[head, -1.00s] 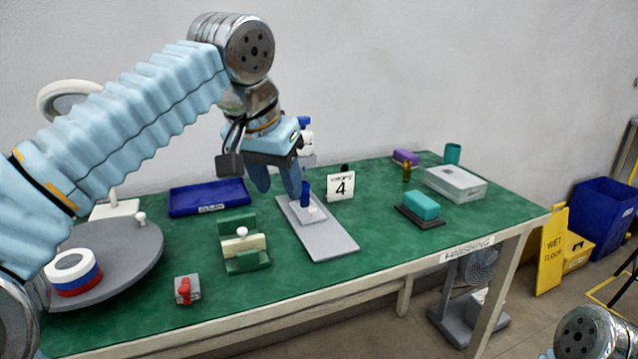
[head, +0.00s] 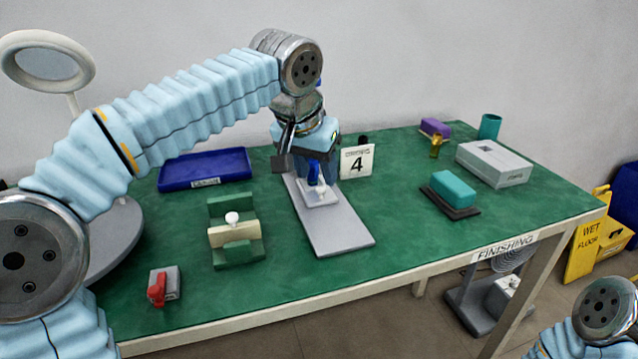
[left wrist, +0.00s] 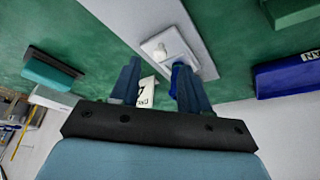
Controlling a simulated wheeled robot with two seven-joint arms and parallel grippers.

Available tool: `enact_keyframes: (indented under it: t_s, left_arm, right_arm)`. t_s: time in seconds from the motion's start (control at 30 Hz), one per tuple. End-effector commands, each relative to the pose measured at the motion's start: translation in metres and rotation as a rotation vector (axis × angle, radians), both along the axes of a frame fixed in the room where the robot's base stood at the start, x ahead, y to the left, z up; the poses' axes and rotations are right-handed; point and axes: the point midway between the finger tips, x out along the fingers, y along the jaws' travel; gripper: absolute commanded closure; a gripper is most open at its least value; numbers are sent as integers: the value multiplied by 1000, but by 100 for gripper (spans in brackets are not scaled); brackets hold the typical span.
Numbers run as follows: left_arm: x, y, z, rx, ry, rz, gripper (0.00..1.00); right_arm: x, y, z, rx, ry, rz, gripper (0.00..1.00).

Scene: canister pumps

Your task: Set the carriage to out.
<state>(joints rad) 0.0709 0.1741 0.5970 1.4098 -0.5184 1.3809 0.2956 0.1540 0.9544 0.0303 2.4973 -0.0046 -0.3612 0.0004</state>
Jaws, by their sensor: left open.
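The carriage (head: 326,198) is a light grey block with a white knob (head: 320,187) and a dark blue upright post (head: 313,172). It sits toward the far end of a long grey slab (head: 338,231). In the left wrist view the carriage (left wrist: 156,47) shows just past the fingertips. My left gripper (head: 319,174) is open and points down at the carriage's far side. In the left wrist view the post (left wrist: 178,78) is close beside the right-hand finger; I cannot tell whether they touch. My right gripper is out of view.
A green fixture (head: 233,255) with a cream bar stands left of the slab. A blue tray (head: 205,170) lies behind it. A teal block (head: 453,188) lies farther right. Green table (head: 400,230) between is clear.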

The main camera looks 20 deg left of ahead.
Motion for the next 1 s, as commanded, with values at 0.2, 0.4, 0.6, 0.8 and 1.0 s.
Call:
enact_keyframes:
  t_s: [0.2,0.4,0.6,0.8,1.0]
  left_arm:
    - [11,-2,-26,1,1,0,54]
    - [13,-2,-31,0,0,0,54]
    - [13,-2,-31,0,0,0,60]
    - [13,-2,-30,0,0,0,91]
    - [12,-2,-30,1,0,0,100]
  right_arm:
    - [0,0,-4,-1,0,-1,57]
    - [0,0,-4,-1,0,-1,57]
    - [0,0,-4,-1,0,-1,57]
    - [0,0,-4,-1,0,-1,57]
    - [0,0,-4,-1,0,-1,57]
